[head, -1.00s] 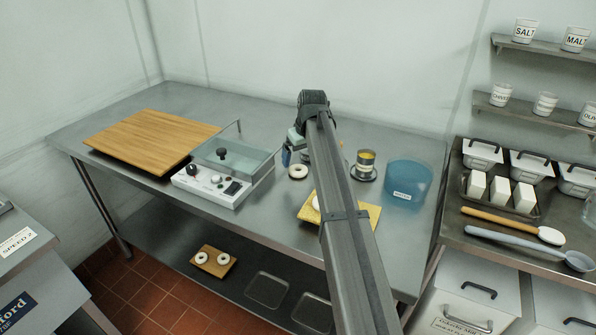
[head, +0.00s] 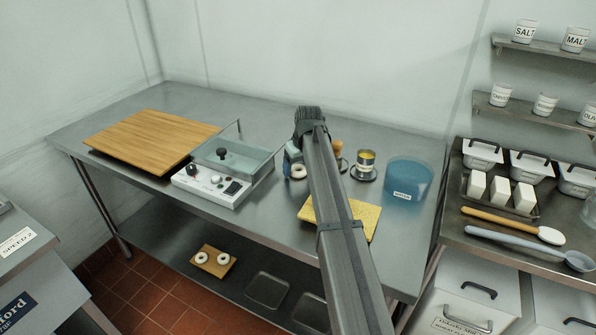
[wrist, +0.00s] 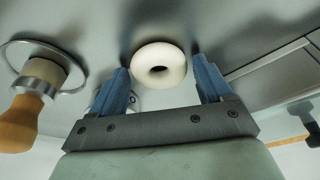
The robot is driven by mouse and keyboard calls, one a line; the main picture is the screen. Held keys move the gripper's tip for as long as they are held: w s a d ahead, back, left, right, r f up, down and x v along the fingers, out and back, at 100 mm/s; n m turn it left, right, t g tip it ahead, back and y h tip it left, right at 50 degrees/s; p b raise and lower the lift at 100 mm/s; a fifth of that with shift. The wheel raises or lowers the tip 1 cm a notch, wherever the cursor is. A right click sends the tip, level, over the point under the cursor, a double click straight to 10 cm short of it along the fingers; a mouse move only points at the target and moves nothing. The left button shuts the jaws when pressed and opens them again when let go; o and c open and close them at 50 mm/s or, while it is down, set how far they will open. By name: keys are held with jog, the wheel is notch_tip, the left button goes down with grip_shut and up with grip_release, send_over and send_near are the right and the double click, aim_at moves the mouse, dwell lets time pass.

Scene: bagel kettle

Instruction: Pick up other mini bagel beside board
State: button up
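A white mini bagel (head: 298,172) lies on the steel table, right of the boiling machine and behind the yellow board (head: 365,218). In the wrist view the bagel (wrist: 158,69) sits just beyond and between the blue fingertips, with its hole showing. My gripper (wrist: 163,75) is open, one finger to each side of the bagel; I cannot tell whether either touches it. In the head view my gripper (head: 290,166) is beside the bagel and partly hidden by my arm. My arm also covers part of the yellow board.
A boiling machine (head: 212,187) with a glass lid stands left of the bagel, and a large wooden board (head: 150,140) lies further left. A wooden-handled tool (wrist: 17,122) is close by. Two bagels lie on a lower-shelf board (head: 213,273).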

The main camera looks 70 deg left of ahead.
jog(key=c, duration=0.6)
jog(key=shift+c, duration=0.2)
